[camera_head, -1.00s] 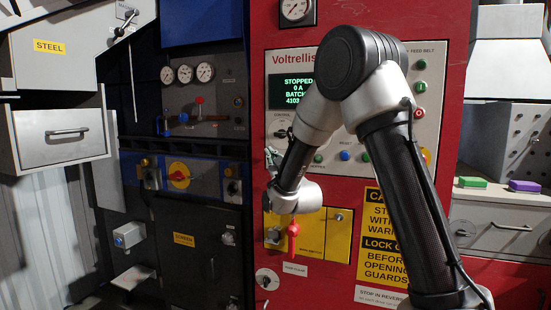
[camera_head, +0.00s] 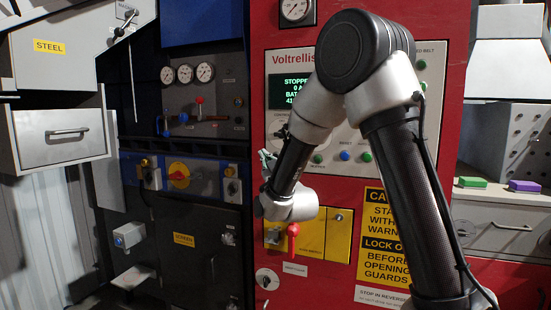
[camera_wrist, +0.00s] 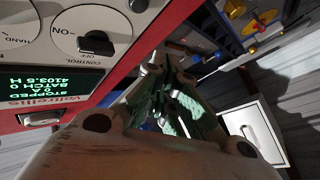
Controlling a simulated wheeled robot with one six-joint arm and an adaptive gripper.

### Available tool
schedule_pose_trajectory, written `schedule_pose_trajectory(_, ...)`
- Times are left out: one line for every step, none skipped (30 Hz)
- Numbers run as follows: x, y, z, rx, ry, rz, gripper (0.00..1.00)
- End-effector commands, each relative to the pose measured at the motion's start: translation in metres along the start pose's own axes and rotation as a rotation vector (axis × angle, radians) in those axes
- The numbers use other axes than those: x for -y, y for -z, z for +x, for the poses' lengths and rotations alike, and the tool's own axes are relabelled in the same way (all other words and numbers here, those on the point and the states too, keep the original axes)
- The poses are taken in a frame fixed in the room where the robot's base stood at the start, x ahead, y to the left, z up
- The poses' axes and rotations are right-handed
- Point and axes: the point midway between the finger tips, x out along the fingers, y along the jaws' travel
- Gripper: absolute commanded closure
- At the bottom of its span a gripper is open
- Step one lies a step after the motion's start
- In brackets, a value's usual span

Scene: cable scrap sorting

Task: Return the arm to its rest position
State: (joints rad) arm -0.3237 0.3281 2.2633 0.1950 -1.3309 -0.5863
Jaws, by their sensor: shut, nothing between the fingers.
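My arm stands bent in front of the red Voltrellis machine (camera_head: 455,60), with its elbow high and its forearm sloping down to the left. My gripper (camera_head: 266,160) is small and partly hidden behind my wrist in the head view, near the left edge of the control panel. In the wrist view my gripper (camera_wrist: 178,95) points away from the camera; its fingers are shut and nothing shows between them. The black control knob (camera_wrist: 96,43) is close to the left of it there, and it appears apart from the panel.
The STEEL drawer (camera_head: 60,138) juts out at left. Green (camera_head: 472,182) and purple (camera_head: 525,186) blocks lie on a grey ledge at right. The dark screen cabinet (camera_head: 200,265) stands behind at left.

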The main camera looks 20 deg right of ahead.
Motion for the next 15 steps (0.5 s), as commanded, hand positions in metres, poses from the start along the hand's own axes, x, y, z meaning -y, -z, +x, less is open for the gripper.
schedule_pose_trajectory(-0.0001,-0.0001,0.0001,0.000,0.000,0.000,1.00)
schedule_pose_trajectory(-0.0001,-0.0001,0.0001,0.000,0.000,0.000,1.00)
schedule_pose_trajectory(-0.0001,-0.0002,0.0001,0.000,0.000,0.000,1.00)
schedule_pose_trajectory(-0.0001,-0.0002,0.0001,0.000,0.000,0.000,1.00)
schedule_pose_trajectory(-0.0001,-0.0002,0.0002,0.000,0.000,0.000,1.00)
schedule_pose_trajectory(-0.0001,-0.0003,0.0002,0.000,0.000,0.000,1.00)
schedule_pose_trajectory(-0.0001,-0.0003,0.0002,0.000,0.000,0.000,1.00)
schedule_pose_trajectory(-0.0001,-0.0003,0.0002,0.000,0.000,0.000,1.00)
schedule_pose_trajectory(-0.0001,-0.0003,0.0002,0.000,0.000,0.000,1.00)
schedule_pose_trajectory(-0.0001,-0.0003,0.0002,0.000,0.000,0.000,1.00)
schedule_pose_trajectory(-0.0002,-0.0003,0.0002,0.000,0.000,0.000,1.00)
schedule_pose_trajectory(-0.0001,-0.0003,0.0002,0.000,0.000,0.002,1.00)
schedule_pose_trajectory(-0.0001,-0.0004,0.0002,0.000,0.000,0.009,1.00)
schedule_pose_trajectory(0.0018,-0.0033,0.0002,0.013,0.008,0.021,1.00)
schedule_pose_trajectory(0.0061,-0.0097,-0.0001,0.040,0.025,0.036,1.00)
